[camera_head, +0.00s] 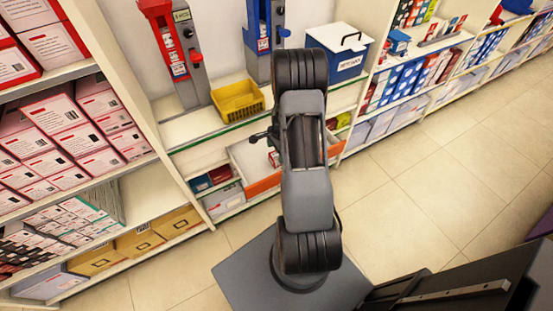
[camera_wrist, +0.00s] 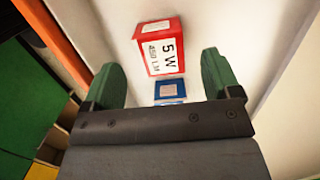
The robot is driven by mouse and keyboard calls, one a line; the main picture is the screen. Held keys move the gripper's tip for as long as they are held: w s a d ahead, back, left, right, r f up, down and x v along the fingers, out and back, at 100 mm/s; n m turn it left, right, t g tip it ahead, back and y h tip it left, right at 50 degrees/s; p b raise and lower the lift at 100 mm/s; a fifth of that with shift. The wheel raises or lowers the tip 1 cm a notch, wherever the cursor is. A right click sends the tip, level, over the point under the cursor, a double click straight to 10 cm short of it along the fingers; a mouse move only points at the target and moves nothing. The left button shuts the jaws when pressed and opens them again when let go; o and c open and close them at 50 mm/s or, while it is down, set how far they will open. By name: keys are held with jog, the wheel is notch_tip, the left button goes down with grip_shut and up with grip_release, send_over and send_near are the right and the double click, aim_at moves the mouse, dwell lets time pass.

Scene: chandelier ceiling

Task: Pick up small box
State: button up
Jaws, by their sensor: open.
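A small red box (camera_wrist: 160,46) with a white "5 W" label lies on a pale surface in the wrist view. My gripper (camera_wrist: 160,66) is open, with one green finger on each side of the picture and the red box just beyond and between the fingertips. I see no contact. In the head view, a small red and white item (camera_head: 273,158) lies in an open orange-fronted drawer (camera_head: 263,185); my arm hides part of the drawer.
An orange drawer edge (camera_wrist: 52,38) runs along the left of the wrist view. Above the drawer, the shelf holds a yellow basket (camera_head: 238,101) and a blue and white bin (camera_head: 339,52). Stocked shelves stand left and right. The tiled floor (camera_head: 440,170) is clear at right.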

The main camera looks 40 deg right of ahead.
aim_at(277, 155)
jog(key=shift+a+f, duration=0.15)
jog(key=shift+f, duration=1.6)
jog(key=c, duration=1)
jog(key=shift+r, duration=0.15)
